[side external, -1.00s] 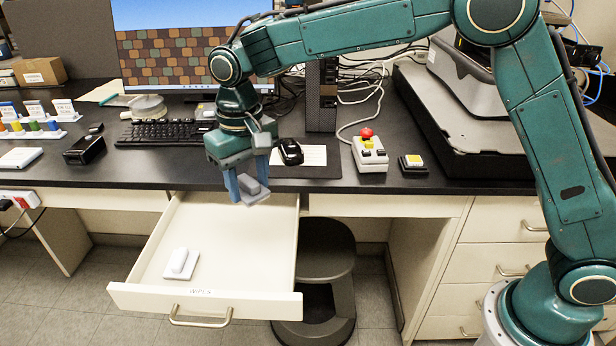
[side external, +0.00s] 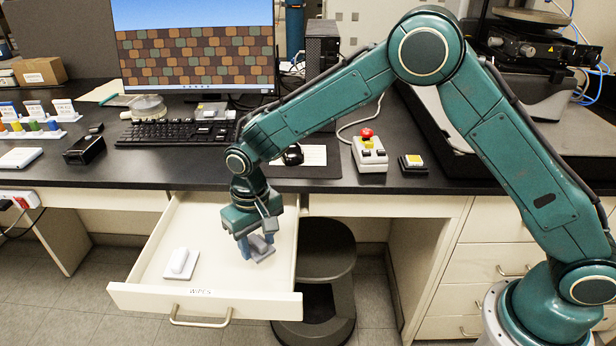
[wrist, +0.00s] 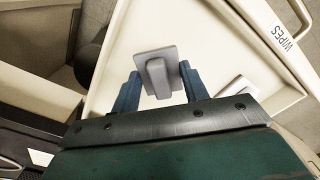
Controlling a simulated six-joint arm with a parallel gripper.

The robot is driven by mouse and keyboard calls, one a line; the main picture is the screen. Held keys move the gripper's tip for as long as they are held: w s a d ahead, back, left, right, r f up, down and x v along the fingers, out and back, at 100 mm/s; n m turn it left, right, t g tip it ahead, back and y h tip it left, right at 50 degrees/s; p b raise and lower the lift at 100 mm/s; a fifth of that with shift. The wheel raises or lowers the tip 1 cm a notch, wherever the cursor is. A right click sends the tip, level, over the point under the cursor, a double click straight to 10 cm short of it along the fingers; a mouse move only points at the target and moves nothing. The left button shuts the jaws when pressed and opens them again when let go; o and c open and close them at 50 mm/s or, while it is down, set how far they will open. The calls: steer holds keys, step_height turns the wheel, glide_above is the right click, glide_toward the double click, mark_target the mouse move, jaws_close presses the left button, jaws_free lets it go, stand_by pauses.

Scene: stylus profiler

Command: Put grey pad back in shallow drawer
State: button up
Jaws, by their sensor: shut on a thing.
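The grey pad (side external: 259,248) has a flat base with a raised grip block. My gripper (side external: 256,244) is shut on it, inside the outline of the open shallow drawer (side external: 215,280). In the wrist view the pad (wrist: 157,68) sits between my two blue fingers (wrist: 157,90), over the drawer's pale floor. I cannot tell whether the pad touches the drawer floor. The drawer front carries the label WIPES (wrist: 283,38). A white pad (side external: 181,264) of similar shape lies in the drawer's left part; part of it shows in the wrist view (wrist: 240,87).
A dark stool (side external: 325,265) stands right of the drawer. The drawer floor between the pads is clear.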

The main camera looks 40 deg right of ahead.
mark_target(261, 266)
steer(key=shift+f, duration=2.15)
steer(key=shift+f, duration=0.15)
steer(key=o, duration=1.4)
step_height(261, 266, up, 11)
steer(key=shift+r, duration=0.65)
